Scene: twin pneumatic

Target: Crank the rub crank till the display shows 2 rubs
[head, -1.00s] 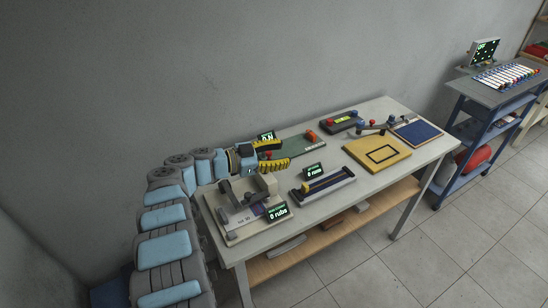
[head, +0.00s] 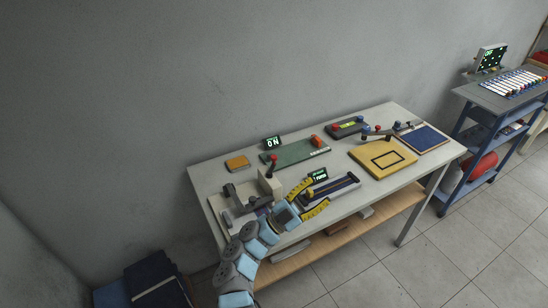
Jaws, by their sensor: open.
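The left front device (head: 228,208) is a pale board with grey blocks and a purple pad (head: 263,210). Its front right corner, where a small green-lit display stood earlier, is now hidden by my arm. I cannot make out its crank handle. My gripper (head: 318,192), with yellow fingers, is open and reaches over the left end of the dark-framed device (head: 345,185) to its right. One finger is on each side of that end. I cannot tell whether they touch it. A small green-lit display (head: 318,174) stands behind that device; its text is too small to read surely.
Behind are an orange block (head: 237,162), a green board (head: 295,152) with a red-knobbed lever (head: 273,158), and a display (head: 273,143) reading ON. A yellow panel (head: 370,165) and blue panel (head: 425,140) lie right. A blue cart (head: 465,135) stands beyond.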

